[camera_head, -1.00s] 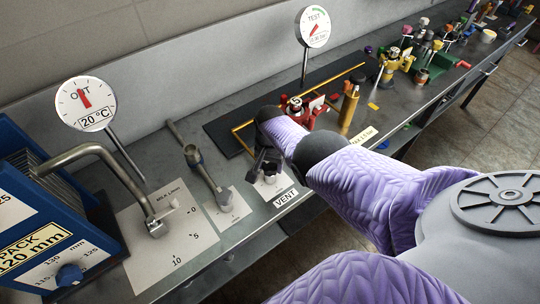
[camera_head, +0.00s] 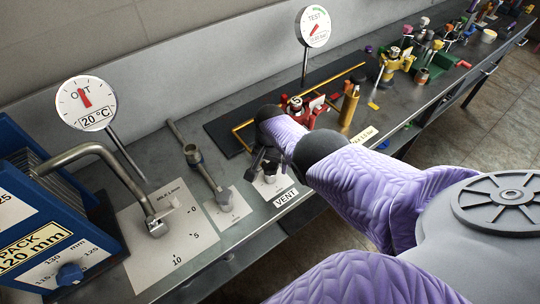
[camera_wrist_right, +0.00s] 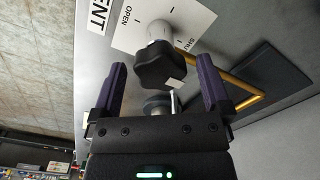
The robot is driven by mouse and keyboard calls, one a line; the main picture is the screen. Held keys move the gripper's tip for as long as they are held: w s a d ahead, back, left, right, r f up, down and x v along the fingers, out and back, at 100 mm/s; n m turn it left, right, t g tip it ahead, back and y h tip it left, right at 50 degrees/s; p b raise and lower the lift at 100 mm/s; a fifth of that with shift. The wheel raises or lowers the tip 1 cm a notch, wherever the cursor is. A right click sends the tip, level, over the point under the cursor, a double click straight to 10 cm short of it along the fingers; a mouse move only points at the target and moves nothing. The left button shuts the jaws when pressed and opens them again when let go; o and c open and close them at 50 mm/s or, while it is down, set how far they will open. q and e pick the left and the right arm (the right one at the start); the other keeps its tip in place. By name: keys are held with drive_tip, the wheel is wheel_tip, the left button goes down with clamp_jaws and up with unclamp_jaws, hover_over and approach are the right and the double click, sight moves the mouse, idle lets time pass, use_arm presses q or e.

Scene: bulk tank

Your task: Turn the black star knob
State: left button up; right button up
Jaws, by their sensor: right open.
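The black star knob (camera_wrist_right: 160,70) shows in the right wrist view, on a pale round stem above a white plate marked OPEN and SHUT. It has a small light mark on its rim. In the head view the knob (camera_head: 270,177) is small and partly hidden by my gripper, above the VENT label (camera_head: 285,197). My right gripper (camera_wrist_right: 160,80) is open, one purple finger on each side of the knob, with visible gaps on both sides. In the head view my right gripper (camera_head: 262,160) is dark and close to the knob. My left gripper is not in view.
A brass pipe (camera_wrist_right: 225,72) runs beside the knob. A lever valve (camera_head: 205,175) and a milk plate (camera_head: 165,240) lie to the left, with a blue plate pack (camera_head: 60,230) beyond. Gauges (camera_head: 86,104) stand behind. Red and brass fittings (camera_head: 348,105) stand to the right.

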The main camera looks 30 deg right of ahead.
sight(270, 165)
wheel_tip(270, 165, up, 10)
drive_tip(key=p, duration=0.8)
